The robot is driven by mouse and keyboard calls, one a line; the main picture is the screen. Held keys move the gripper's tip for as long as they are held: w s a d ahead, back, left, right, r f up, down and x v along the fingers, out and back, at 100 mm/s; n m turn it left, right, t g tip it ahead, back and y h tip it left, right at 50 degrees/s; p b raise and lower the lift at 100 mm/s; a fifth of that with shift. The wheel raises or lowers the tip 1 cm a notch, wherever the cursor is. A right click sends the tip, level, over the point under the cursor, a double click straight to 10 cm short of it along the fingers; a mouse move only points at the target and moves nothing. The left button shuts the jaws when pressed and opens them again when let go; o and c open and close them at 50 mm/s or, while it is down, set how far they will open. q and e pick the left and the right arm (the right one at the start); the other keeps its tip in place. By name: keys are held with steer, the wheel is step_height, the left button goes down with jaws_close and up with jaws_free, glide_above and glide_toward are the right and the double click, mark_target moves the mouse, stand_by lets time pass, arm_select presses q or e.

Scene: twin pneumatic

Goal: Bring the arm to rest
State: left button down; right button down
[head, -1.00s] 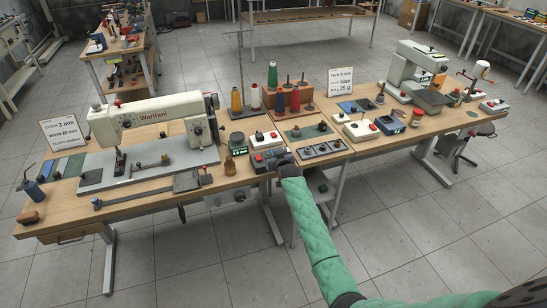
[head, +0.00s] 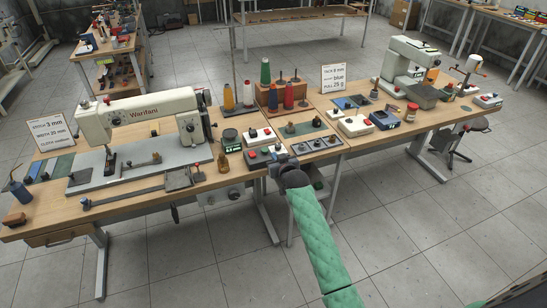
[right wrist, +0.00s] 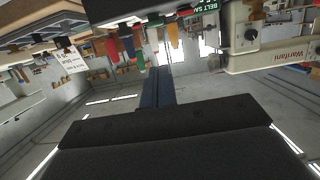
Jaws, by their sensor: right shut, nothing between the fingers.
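My right arm, in a green quilted sleeve, comes in from the bottom of the head view. Its dark gripper (head: 284,167) is shut and empty at the front edge of the workbench, just in front of the grey button box (head: 262,158) and the dark switch panel (head: 315,145). The head view does not show clearly whether it touches the edge. In the right wrist view the shut fingers (right wrist: 157,88) stick out beyond the dark gripper body, with the bench scene upside down. My left gripper is not in view.
A white sewing machine (head: 150,115) stands on the bench at left and a second machine (head: 405,65) at right. Coloured thread spools (head: 265,75) stand between them. A small amber bottle (head: 222,162) is near the front edge. The floor in front is clear.

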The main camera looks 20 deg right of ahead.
stand_by(0.5)
